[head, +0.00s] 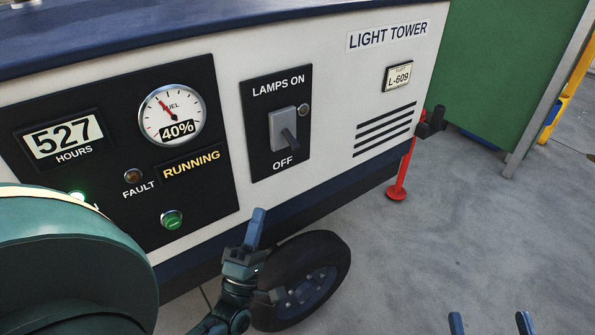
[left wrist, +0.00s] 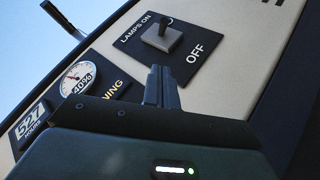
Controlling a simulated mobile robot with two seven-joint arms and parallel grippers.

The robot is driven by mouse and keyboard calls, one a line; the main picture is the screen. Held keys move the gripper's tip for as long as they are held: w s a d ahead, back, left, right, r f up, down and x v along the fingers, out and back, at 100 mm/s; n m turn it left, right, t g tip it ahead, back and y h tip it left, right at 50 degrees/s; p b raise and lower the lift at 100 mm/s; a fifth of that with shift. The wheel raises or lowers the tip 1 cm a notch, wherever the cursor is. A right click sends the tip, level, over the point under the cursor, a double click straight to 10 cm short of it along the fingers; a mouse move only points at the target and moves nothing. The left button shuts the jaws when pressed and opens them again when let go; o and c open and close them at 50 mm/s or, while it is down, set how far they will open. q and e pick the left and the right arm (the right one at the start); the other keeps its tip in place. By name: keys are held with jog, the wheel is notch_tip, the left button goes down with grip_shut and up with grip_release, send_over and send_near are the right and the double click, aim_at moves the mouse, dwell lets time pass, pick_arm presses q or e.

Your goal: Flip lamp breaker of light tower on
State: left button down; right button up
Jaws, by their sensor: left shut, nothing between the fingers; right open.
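The lamp breaker (head: 283,130) is a grey block with a dark lever on a black panel, between the words LAMPS ON above and OFF below. Its lever (head: 289,137) slants down toward OFF. The small round lamp (head: 304,110) beside it looks unlit. The breaker also shows in the left wrist view (left wrist: 162,38). My left gripper (head: 258,212) is shut and empty, below the breaker panel and apart from the lever, its fingers pointing up. Its fingers also show in the left wrist view (left wrist: 161,70). My right gripper (head: 490,322) is open and empty at the bottom right.
The light tower's white face (head: 335,80) also carries a fuel gauge (head: 172,115) at 40%, an hours display (head: 63,137), a RUNNING sign and a green button (head: 171,219). A wheel (head: 310,285) sits below. A red post (head: 400,180) stands right; the floor there is clear.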

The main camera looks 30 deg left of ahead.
pick_arm(q)
jog(key=shift+w+a+f+n+y, duration=0.2)
jog(key=shift+a+f+n+y, duration=0.1)
jog(key=shift+a+n+y, duration=0.25)
pick_arm(e)
jog(key=shift+w+a+f, duration=0.1)
jog(key=shift+w, duration=0.05)
pick_arm(q)
jog(key=shift+d, duration=0.1)
jog(key=b, duration=0.2)
send_near(291, 139)
jog(key=w+a+r, duration=0.2)
jog(key=w, duration=0.2)
jog(key=shift+w+r, duration=0.1)
jog(key=shift+r, duration=0.35)
pick_arm(e)
jog(key=shift+a+y, duration=0.1)
jog(key=shift+y, duration=0.2)
pick_arm(q)
jog(key=shift+p, duration=0.35)
